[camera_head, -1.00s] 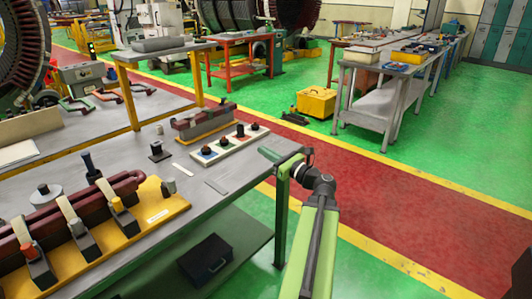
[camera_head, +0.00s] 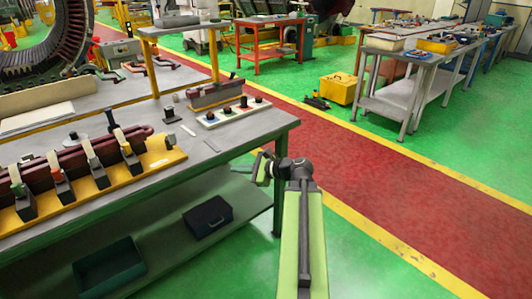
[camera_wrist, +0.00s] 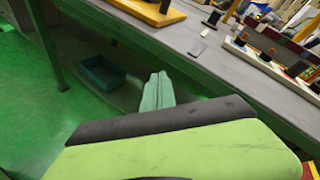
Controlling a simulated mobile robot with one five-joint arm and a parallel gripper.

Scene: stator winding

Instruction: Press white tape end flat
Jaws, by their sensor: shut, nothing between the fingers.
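A maroon coil bar (camera_head: 108,150) lies along a yellow fixture (camera_head: 178,157) on the grey bench at the left. Several dark clamps hold it, and pale white tape strips (camera_head: 88,148) wrap it between or beside them. I cannot tell which tape end is loose at this size. My gripper (camera_head: 256,166) is in front of the bench's right end, below the level of its top, well away from the coil. In the wrist view its green fingers (camera_wrist: 158,91) are together and empty, and part of the yellow fixture (camera_wrist: 150,10) shows at the top.
The bench top (camera_head: 235,132) carries a white tray of knobs (camera_head: 235,111) and a small maroon bar on a stand (camera_head: 215,93). Its lower shelf holds a dark box (camera_head: 208,217) and a teal bin (camera_head: 110,268).

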